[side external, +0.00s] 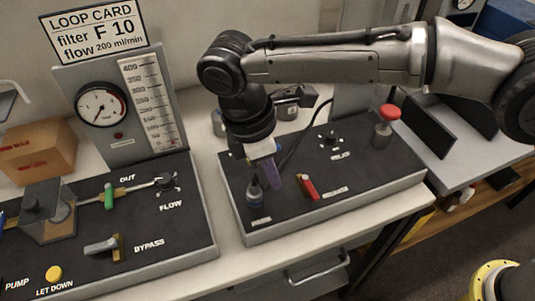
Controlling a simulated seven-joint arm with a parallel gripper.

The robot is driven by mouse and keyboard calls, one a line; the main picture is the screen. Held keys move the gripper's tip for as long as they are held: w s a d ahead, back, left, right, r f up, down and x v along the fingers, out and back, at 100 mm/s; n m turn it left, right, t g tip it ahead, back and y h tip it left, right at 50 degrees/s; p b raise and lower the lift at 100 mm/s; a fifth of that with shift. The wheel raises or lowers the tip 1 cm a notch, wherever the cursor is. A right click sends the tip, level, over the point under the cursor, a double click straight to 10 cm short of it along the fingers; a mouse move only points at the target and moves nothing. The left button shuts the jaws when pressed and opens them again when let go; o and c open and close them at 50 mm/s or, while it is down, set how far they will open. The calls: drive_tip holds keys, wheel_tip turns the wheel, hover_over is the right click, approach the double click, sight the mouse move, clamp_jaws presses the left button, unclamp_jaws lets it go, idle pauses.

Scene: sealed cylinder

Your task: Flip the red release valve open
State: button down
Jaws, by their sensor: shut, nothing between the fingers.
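The red release valve (307,189) is a small red lever on the dark top of the right-hand panel (355,185), beside a white label that seems to read "RELEASE". Its handle lies slanted, with a pale part along its left side. My gripper (274,181) points down over the panel, just left of the red lever. Its fingers are shut and empty. A small gap seems to separate the fingertips from the lever; contact is hard to judge from this angle.
A dark blue-grey fitting (254,196) stands just left of my gripper. A black knob (328,137) and a red-capped cylinder (388,120) stand farther back. The left panel holds a dial gauge (101,104), a green-handled valve (109,196) and a bypass lever (103,246).

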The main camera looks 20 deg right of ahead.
drive_tip(key=shift+v, duration=2.7)
drive_tip(key=shift+s, duration=0.15)
